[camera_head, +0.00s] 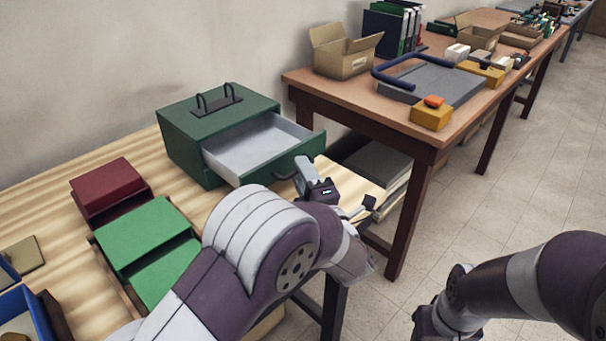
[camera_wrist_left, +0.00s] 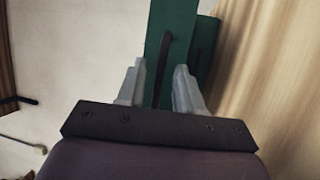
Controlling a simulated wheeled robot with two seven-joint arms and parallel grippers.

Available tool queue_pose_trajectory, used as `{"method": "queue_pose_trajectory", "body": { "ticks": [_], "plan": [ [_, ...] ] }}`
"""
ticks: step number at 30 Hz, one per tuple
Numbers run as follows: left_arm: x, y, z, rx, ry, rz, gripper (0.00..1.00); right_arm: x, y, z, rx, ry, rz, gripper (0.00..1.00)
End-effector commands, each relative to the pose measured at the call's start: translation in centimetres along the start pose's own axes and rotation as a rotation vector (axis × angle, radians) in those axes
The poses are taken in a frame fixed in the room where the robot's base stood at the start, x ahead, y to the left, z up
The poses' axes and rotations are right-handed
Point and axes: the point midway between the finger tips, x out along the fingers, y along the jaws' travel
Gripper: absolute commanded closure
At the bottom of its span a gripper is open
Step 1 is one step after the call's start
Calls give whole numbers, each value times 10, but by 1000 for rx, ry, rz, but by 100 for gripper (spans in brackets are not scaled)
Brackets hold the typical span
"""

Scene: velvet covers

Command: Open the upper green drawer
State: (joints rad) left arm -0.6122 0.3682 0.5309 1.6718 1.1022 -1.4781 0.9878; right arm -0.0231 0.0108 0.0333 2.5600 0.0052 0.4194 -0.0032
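The dark green cabinet (camera_head: 215,130) stands on the wooden table, with a black handle on top. Its upper drawer (camera_head: 262,150) is pulled well out toward the right, and its light grey inside is empty. My left gripper (camera_head: 304,170) is at the drawer's front, close to the dark drawer handle (camera_head: 285,177). In the left wrist view, the fingers (camera_wrist_left: 159,68) are apart, with the dark handle (camera_wrist_left: 163,62) between them and visible gaps on both sides. My right arm is at the lower right; its gripper end (camera_head: 432,322) is dark and partly cut off.
A brighter green box (camera_head: 143,232) and a dark red box (camera_head: 105,182) sit on the light wooden table (camera_head: 40,195) left of my arm. A brown workbench (camera_head: 400,118) with a carton (camera_head: 342,55) and a grey tray stands behind. The floor at right is clear.

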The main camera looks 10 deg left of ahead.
Motion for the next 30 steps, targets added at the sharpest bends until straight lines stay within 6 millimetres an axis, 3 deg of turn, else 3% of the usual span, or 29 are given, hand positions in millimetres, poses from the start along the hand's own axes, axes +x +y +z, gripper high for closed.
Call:
{"method": "queue_pose_trajectory", "body": {
  "ticks": [4,12,15,20,30],
  "plan": [
    [-21,0,1,1,-5,-1,64,-1,0,0,0,0,0,57],
    [-94,0,1,0,-6,0,64,-2,0,0,0,0,0,57],
    [-112,0,1,0,-5,0,64,-2,0,0,0,0,0,57],
    [-126,0,0,1,-2,0,64,-2,0,0,0,0,0,57],
    [-126,0,0,0,-1,0,64,-2,0,0,0,0,0,57]
  ]
}}
